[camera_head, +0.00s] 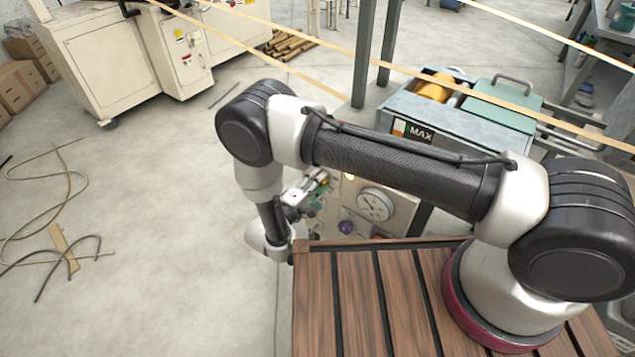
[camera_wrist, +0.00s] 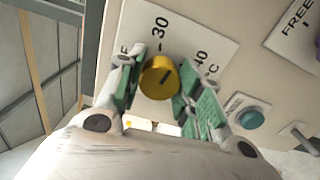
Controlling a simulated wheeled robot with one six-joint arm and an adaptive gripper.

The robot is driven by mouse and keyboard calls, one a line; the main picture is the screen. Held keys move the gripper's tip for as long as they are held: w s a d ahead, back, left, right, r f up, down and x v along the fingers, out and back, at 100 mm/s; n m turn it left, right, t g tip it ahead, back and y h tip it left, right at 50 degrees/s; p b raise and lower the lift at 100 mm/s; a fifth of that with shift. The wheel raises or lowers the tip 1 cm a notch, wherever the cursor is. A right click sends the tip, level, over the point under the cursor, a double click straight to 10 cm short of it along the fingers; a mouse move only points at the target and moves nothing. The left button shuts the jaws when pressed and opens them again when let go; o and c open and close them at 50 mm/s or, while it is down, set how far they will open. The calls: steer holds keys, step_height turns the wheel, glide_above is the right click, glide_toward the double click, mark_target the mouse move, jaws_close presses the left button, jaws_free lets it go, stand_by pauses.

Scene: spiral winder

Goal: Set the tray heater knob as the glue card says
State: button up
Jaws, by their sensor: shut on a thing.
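The yellow tray heater knob (camera_wrist: 158,84) sits on a white scale plate (camera_wrist: 183,32) in the wrist view. A dark mark on its face slants up to the right, between the 30 and 40 labels. Another label, ending in F, is partly hidden at left. My gripper (camera_wrist: 160,92) is shut on the knob, with a green-padded finger on each side. In the head view my gripper (camera_head: 308,192) is at the beige panel (camera_head: 403,212), and the knob cannot be made out there. I cannot make out a glue card in either view.
A teal button (camera_wrist: 251,118) and a grey lever (camera_wrist: 298,134) are right of the knob. A slatted wooden top (camera_head: 355,300) lies in front. Tan strips cross above.

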steer(key=shift+f+m, duration=0.15)
steer(key=shift+m, duration=3.65)
steer(key=o, duration=1)
steer(key=shift+o, duration=0.2)
steer(key=v, duration=1.2)
steer(key=shift+a, duration=0.1)
